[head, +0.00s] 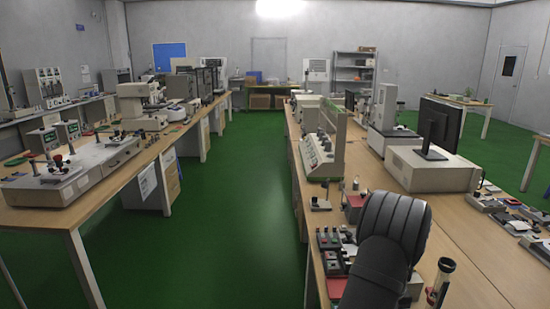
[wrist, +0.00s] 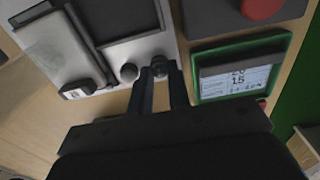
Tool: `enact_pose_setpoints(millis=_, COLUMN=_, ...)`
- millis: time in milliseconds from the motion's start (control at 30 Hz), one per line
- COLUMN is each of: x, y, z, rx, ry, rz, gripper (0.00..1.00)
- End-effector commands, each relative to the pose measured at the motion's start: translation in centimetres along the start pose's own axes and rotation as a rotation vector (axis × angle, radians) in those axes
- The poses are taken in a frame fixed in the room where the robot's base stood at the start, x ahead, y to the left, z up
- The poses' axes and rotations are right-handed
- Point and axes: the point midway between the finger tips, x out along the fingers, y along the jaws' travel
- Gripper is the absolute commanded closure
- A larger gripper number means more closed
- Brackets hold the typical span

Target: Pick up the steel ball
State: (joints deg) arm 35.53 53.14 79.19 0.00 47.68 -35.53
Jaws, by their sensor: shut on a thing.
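In the wrist view, my gripper (wrist: 161,75) points away from the camera with its two dark fingers close together. A small round dark-grey steel ball (wrist: 160,66) sits between the fingertips, and the fingers are shut on it. It is close above or at the edge of a grey device; I cannot tell whether it still touches anything. A second small grey round thing (wrist: 128,72) is just left of the fingers, apart from them; I cannot tell if it is a ball or a knob. In the head view my arm hides the gripper and the ball.
A green-framed device with a label (wrist: 240,78) lies right of the fingers, below a dark box with a red button (wrist: 262,8). A grey device (wrist: 118,25) is at left. Instruments crowd the right wooden bench (head: 460,245); the green aisle (head: 250,200) is clear.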

Motion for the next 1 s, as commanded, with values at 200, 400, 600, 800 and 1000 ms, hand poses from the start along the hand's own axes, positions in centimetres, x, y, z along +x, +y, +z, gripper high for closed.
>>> enact_pose_setpoints(millis=200, x=-0.8, y=0.0, z=0.0, rx=0.0, ry=0.001, rz=0.001, gripper=1.0)
enact_pose_setpoints(millis=400, x=-2.1, y=0.0, z=0.0, rx=0.0, ry=0.001, rz=0.001, gripper=1.0)
enact_pose_setpoints(millis=600, x=-3.2, y=0.0, z=0.0, rx=0.0, ry=0.001, rz=0.001, gripper=1.0)
enact_pose_setpoints(millis=800, x=-4.5, y=0.0, z=0.0, rx=0.0, ry=0.002, rz=0.001, gripper=1.0)
enact_pose_setpoints(millis=1000, x=-5.0, y=0.0, z=0.0, rx=0.0, ry=0.0, rz=0.0, gripper=1.0)
